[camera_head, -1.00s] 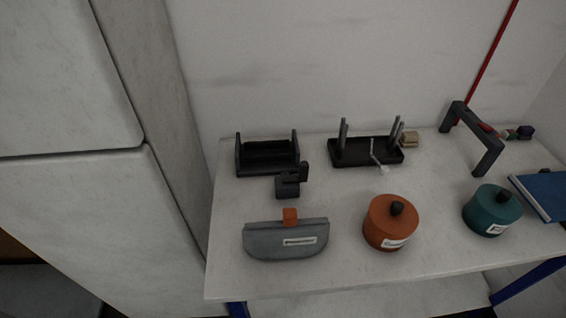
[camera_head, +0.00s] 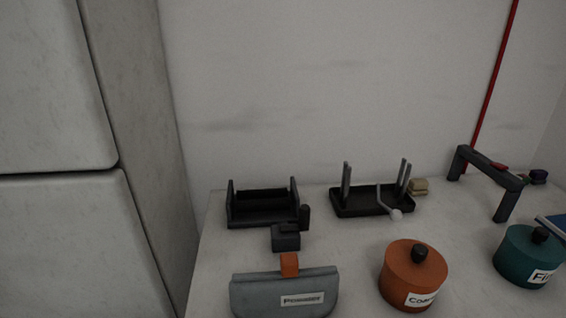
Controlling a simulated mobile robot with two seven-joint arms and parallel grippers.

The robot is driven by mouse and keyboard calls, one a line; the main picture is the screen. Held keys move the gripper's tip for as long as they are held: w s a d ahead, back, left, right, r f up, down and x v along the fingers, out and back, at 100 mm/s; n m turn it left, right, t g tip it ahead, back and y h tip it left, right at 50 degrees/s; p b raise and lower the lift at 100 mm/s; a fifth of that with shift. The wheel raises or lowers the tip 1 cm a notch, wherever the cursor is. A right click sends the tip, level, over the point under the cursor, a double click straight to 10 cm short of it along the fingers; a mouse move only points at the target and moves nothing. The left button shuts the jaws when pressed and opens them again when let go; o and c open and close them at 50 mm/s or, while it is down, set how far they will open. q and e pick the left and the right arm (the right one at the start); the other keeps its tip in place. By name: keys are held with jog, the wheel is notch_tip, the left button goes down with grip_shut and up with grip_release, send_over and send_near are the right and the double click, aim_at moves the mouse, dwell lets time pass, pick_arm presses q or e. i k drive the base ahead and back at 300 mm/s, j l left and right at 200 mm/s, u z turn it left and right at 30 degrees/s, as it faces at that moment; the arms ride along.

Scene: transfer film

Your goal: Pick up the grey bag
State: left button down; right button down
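The grey bag (camera_head: 252,296) stands at the front left of the white table, at the bottom of the head view. It has a white label and an orange clasp (camera_head: 289,265) on its top. Its lower edge is close to the bottom of the picture. Neither of my grippers shows in this view.
Behind the bag are a small dark block-like stand (camera_head: 286,240) and a black holder (camera_head: 262,213). An orange pot (camera_head: 405,266) stands to the right, then a teal pot (camera_head: 520,258). A black tray with posts (camera_head: 345,208) is near the wall. A pale cabinet (camera_head: 60,240) is at left.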

aim_at(313, 294)
jog(key=u, duration=0.85)
jog(key=k+l+u, duration=0.3)
jog(key=u, duration=0.15)
jog(key=k+l+u, duration=0.35)
jog(key=u, duration=0.15)
jog(key=k+l, duration=0.2)
jog(key=i, duration=0.45)
